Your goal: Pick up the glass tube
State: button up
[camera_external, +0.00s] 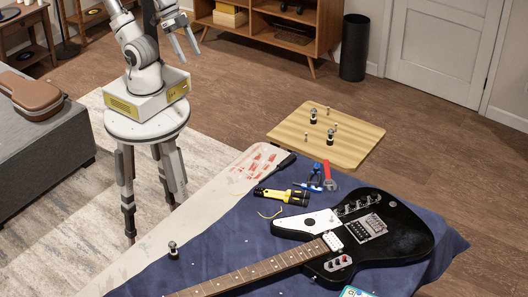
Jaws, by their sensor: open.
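Small tubes with dark bases and pale tops stand upright in several places. One tube (313,117) is near the middle of the light wooden board (285,135), and another tube (330,137) stands a little nearer the camera on it. A third similar tube (173,250) stands on the blue cloth near the guitar neck. They are too small to tell which is glass. My gripper (190,57) is at the top, open and empty, with its two fingers pointing down. It is well apart from every tube, up and left of the wooden board.
A black electric guitar (395,235) lies on the blue cloth (225,235). A yellow-black flashlight (282,196), a red-handled tool (328,176) and a dark-handled screwdriver (284,163) lie nearby. Small pale pegs (336,126) stand on the board, whose left part is bare.

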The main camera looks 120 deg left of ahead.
jog(key=w+a+f+n+y+b, duration=0.1)
jog(key=w+a+f+n+b, duration=0.2)
jog(key=w+a, duration=0.45)
jog(key=n+g+y+b, duration=0.2)
jog(key=n+b, duration=0.4)
jog(key=b, duration=0.2)
send_over(311, 116)
jog(key=s+d, duration=0.4)
jog(key=s, duration=0.1)
notch_tip(311, 116, down, 19)
jog(key=shift+g, duration=0.3)
jog(key=b+x, duration=0.2)
jog(key=x, duration=0.9)
jog(key=shift+w+a+f, duration=0.15)
jog(key=shift+a+f, duration=0.15)
jog(key=shift+b+x, duration=0.75)
jog(key=shift+x, duration=2.2)
jog(key=shift+a+r, duration=0.1)
jog(key=shift+a, duration=0.1)
jog(key=shift+c, duration=0.2)
jog(key=c, duration=1)
jog(key=shift+r, duration=0.15)
